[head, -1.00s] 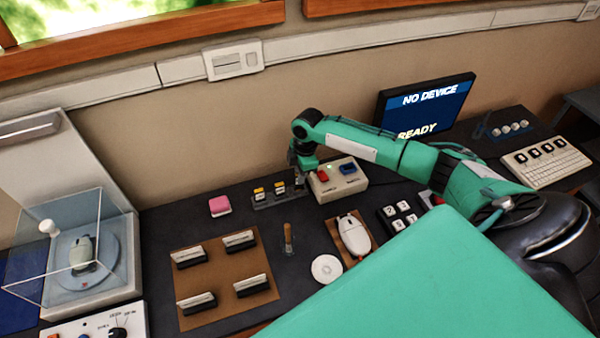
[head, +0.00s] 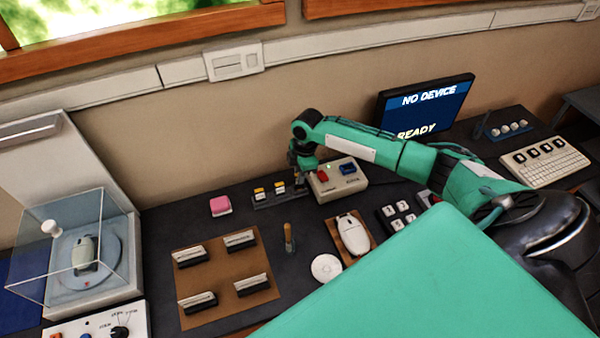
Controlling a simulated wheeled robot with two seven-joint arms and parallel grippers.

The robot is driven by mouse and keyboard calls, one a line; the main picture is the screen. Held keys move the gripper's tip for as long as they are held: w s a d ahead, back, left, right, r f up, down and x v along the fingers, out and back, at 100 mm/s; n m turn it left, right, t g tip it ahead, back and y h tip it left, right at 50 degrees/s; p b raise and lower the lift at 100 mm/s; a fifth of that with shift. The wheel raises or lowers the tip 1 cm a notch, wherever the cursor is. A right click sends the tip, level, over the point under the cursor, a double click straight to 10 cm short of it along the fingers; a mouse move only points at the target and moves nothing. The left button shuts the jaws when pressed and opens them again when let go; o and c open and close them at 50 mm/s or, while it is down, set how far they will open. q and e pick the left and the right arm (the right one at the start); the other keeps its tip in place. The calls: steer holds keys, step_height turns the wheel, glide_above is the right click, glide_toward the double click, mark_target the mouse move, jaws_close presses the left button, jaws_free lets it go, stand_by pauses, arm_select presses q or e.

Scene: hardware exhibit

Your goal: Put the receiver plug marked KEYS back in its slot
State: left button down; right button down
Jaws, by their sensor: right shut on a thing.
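A low dark rack (head: 267,204) holds two yellow-topped receiver plugs, one on the left (head: 259,193) and one in the middle (head: 279,187). My right gripper (head: 299,182) points down over the right end of the rack, close to the left side of a beige box. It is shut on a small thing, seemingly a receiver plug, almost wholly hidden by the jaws. I cannot read any KEYS mark, nor tell whether this thing is seated in the slot. The beige box (head: 328,194) carries a red plug (head: 322,175) and a blue plug (head: 348,169). My left gripper is out of view.
A pink block (head: 220,205) lies left of the rack. In front are a brown mat (head: 225,268) with several card holders, a wooden-handled stick (head: 288,237), a white disc (head: 326,268) and a mouse (head: 353,234). A monitor (head: 424,110) behind reads NO DEVICE, READY.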

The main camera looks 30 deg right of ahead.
steer(key=shift+p, duration=0.3)
stand_by(0.5)
steer(key=shift+f+b, duration=0.5)
steer(key=shift+f, duration=0.55)
stand_by(0.8)
steer(key=c, duration=1.3)
jaws_free()
steer(key=shift+c, duration=0.2)
steer(key=shift+o, duration=0.4)
steer(key=o, duration=0.4)
steer(key=shift+r, duration=0.1)
